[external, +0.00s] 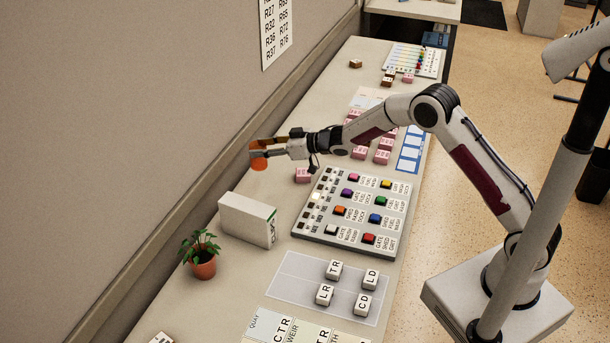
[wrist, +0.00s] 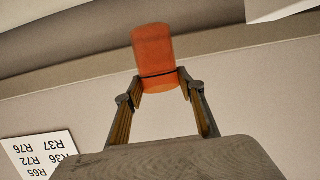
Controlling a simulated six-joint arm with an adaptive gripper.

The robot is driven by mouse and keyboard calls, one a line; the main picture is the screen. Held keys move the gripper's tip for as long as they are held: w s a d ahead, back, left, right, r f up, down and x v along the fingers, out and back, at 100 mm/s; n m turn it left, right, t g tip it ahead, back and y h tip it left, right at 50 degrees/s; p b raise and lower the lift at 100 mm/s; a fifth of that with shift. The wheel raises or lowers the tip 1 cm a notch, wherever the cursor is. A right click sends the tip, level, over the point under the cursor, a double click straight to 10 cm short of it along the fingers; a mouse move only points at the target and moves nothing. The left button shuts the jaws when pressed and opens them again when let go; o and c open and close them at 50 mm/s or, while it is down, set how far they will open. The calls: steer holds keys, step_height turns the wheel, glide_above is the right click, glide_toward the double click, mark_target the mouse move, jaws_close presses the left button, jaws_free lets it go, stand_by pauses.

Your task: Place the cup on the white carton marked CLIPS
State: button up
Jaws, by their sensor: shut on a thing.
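An orange cup (external: 259,161) is held between the fingers of my gripper (external: 266,149), above the desk near the wall. In the wrist view the cup (wrist: 154,60) sits between the two fingertips of my gripper (wrist: 160,83), which are shut on it. A white carton (external: 246,220) stands upright on the desk, nearer the camera than the gripper and apart from the cup. Dark marking shows on its narrow right side, too small to read fully.
A potted plant (external: 202,256) stands left of the carton. A panel of coloured buttons (external: 353,211) lies to its right, with a pink block (external: 303,175) behind the panel's left corner. A pale mat (external: 297,276) with several white letter blocks lies in front. The wall (external: 150,110) borders the desk's left side.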

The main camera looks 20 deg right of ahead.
steer(key=s+a+r+n+g+y, duration=0.1)
steer(key=s+a+r, duration=0.6)
steer(key=a+r, duration=0.1)
step_height(320, 180, up, 4)
glide_above(252, 205)
steer(key=shift+f, duration=0.15)
step_height(252, 205, down, 6)
stand_by(0.5)
steer(key=shift+f, duration=0.15)
steer(key=shift+f, duration=1.85)
steer(key=shift+f, duration=0.15)
